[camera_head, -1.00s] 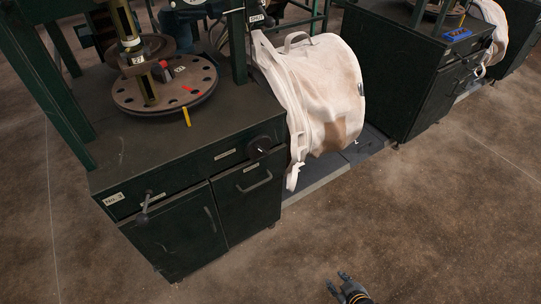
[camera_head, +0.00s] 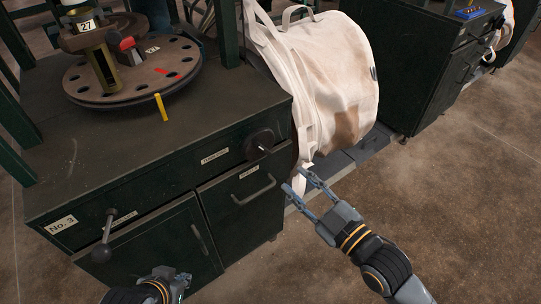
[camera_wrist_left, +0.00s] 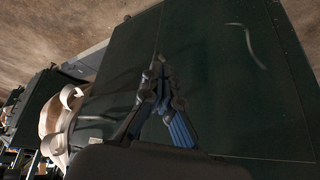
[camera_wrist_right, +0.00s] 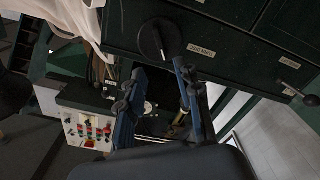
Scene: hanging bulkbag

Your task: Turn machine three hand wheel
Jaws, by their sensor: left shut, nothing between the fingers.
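Machine three is the dark green cabinet labelled "No. 3" (camera_head: 62,224). The hand wheel also shows in the right wrist view (camera_wrist_right: 152,42), above the fingers. My right gripper (camera_head: 296,181) is open and empty, below and to the right of the wheel, apart from it in the head view. My left gripper (camera_head: 182,281) is low in front of the cabinet doors, partly cut off by the frame. In the left wrist view its fingers (camera_wrist_left: 158,64) are shut and empty.
A lever with a ball end (camera_head: 104,244) sticks out at the front left. A door handle (camera_head: 255,190) lies below the wheel. A white bulk bag (camera_head: 330,75) hangs just right of the cabinet. A round perforated plate (camera_head: 135,75) is on top. Floor at right is clear.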

